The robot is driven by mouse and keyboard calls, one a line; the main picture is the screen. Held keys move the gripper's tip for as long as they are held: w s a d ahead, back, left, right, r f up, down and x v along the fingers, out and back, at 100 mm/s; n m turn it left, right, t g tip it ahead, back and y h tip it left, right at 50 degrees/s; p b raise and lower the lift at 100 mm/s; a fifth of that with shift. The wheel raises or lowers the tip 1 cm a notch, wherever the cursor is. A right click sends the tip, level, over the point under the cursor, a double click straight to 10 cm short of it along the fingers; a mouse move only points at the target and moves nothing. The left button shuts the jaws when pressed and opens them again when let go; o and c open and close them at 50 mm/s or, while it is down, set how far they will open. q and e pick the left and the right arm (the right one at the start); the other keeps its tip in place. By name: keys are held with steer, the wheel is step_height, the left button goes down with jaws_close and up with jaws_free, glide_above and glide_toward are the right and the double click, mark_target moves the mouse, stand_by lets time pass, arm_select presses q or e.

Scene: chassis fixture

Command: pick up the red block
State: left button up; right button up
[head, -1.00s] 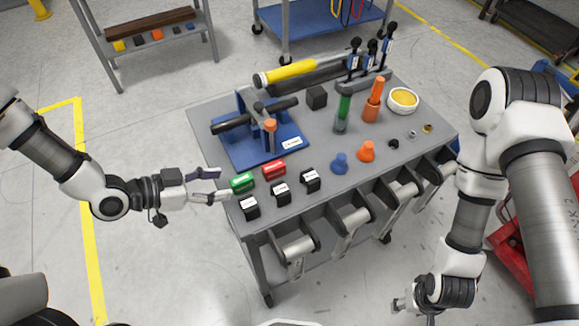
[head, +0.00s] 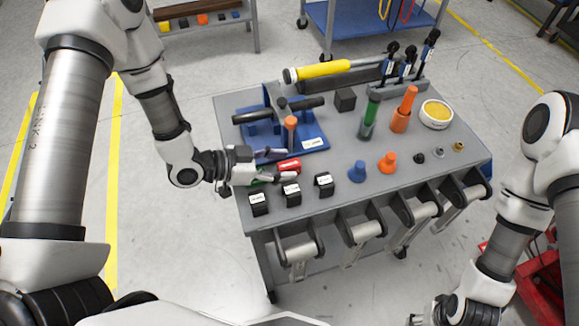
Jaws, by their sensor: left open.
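The red block (head: 291,165) lies on the grey table top (head: 350,205), in front of the blue fixture plate. My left gripper (head: 284,164) is open at the block from the left. One finger shows beyond the block and the other on its near side. I cannot tell whether either finger touches it. The left part of the red block is partly covered by the gripper. The green block (head: 254,183) is just left of it, mostly hidden under the gripper. My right gripper (head: 416,321) is low at the bottom edge, away from the table and mostly cut off.
Several black labelled blocks (head: 292,194) stand along the near edge. The blue fixture (head: 315,143) with an orange-topped peg (head: 290,124) rises behind the red block. A blue cone piece (head: 358,172) and an orange one (head: 388,163) stand to the right, with bare table between.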

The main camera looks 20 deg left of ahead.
arm_select(q)
jaws_close()
stand_by(0.3)
